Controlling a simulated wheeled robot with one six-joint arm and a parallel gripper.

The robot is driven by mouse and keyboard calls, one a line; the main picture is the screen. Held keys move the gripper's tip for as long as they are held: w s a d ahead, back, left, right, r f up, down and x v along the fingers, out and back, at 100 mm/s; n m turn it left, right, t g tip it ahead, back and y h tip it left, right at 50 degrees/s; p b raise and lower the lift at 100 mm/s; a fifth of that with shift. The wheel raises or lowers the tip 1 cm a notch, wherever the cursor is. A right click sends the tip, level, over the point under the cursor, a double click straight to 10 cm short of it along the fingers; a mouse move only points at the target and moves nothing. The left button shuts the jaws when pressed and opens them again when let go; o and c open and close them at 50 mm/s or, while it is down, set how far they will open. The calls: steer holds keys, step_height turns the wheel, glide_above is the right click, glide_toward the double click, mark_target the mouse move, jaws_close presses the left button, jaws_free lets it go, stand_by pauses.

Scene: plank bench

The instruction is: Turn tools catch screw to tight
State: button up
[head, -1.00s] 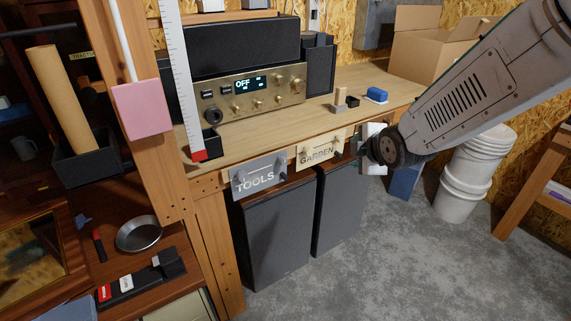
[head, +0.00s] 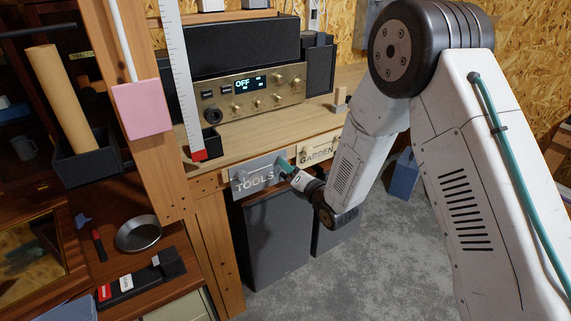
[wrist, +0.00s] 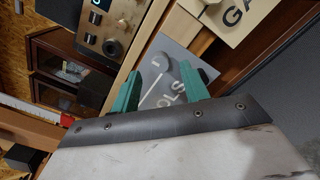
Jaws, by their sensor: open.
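The grey TOOLS plate (head: 252,177) is on the front of the bench, below its top edge. It also shows tilted in the wrist view (wrist: 178,58), partly hidden by my fingers. A small rounded grey catch piece (wrist: 160,61) stands on the plate in the wrist view, just beyond the space between my fingertips. I cannot tell how tight it is. My gripper (wrist: 158,76) is open, its two green fingers apart over the plate with nothing visibly held. In the head view my gripper (head: 284,163) is at the plate's right end and hides part of it.
The cream GARDEN plate (head: 318,148) is close to the right of my gripper. Dark cabinets (head: 275,240) stand below the bench. A radio panel (head: 255,92) sits on the bench top. A wooden post (head: 160,150) rises at the left.

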steer(key=shift+x, duration=1.7)
jaws_close()
